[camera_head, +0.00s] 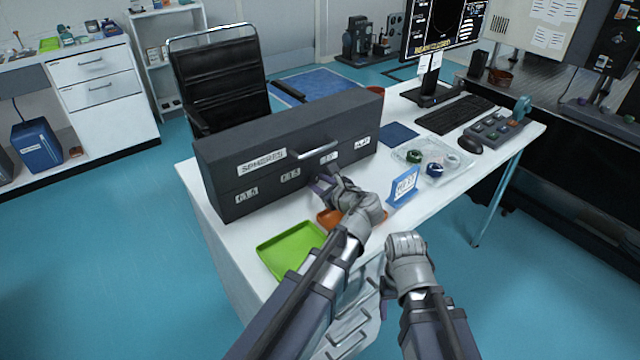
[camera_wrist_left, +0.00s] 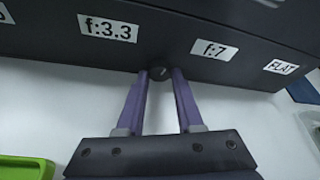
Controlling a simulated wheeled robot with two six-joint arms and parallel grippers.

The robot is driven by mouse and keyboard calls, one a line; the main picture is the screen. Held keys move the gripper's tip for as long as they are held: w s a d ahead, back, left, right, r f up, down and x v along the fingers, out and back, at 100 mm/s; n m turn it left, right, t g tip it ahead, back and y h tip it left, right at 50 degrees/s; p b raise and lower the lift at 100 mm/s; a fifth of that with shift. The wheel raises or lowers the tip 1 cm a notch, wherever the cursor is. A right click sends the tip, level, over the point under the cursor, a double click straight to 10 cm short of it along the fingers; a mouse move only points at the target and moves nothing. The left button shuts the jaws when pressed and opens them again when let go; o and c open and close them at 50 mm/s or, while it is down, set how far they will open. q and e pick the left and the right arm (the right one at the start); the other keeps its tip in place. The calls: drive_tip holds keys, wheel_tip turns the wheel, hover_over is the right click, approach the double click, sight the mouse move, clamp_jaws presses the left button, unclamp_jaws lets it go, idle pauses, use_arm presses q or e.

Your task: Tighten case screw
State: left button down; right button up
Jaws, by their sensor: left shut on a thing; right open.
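The dark grey case (camera_head: 285,122), labelled SPHERES on its front, stands on the white table. In the left wrist view the case's lower front (camera_wrist_left: 165,35) fills the top, with labels f:3.3, f:7 and FLAT. A small round black screw (camera_wrist_left: 158,73) sits at its lower edge between f:3.3 and f:7. My left gripper (camera_head: 322,186) is at the case front. In the left wrist view its purple fingers (camera_wrist_left: 159,78) are shut on the screw, one on each side. The screw is hidden in the head view. My right gripper (camera_head: 386,298) is open, low beyond the table's front edge.
A green tray (camera_head: 283,262) and an orange tray (camera_head: 326,219), partly covered by my left arm, lie in front of the case. A blue sign (camera_head: 404,186) stands right of my left gripper. A clear tray (camera_head: 446,150) with round parts lies behind it.

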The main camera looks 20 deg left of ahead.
use_arm(q)
drive_tip(key=shift+s+f+n, duration=0.1)
drive_tip(key=shift+n, duration=0.3)
use_arm(e)
drive_tip(key=shift+f, duration=0.25)
use_arm(q)
drive_tip(key=shift+t, duration=0.3)
drive_tip(key=c, duration=0.5)
unclamp_jaws()
drive_tip(key=shift+c, duration=0.2)
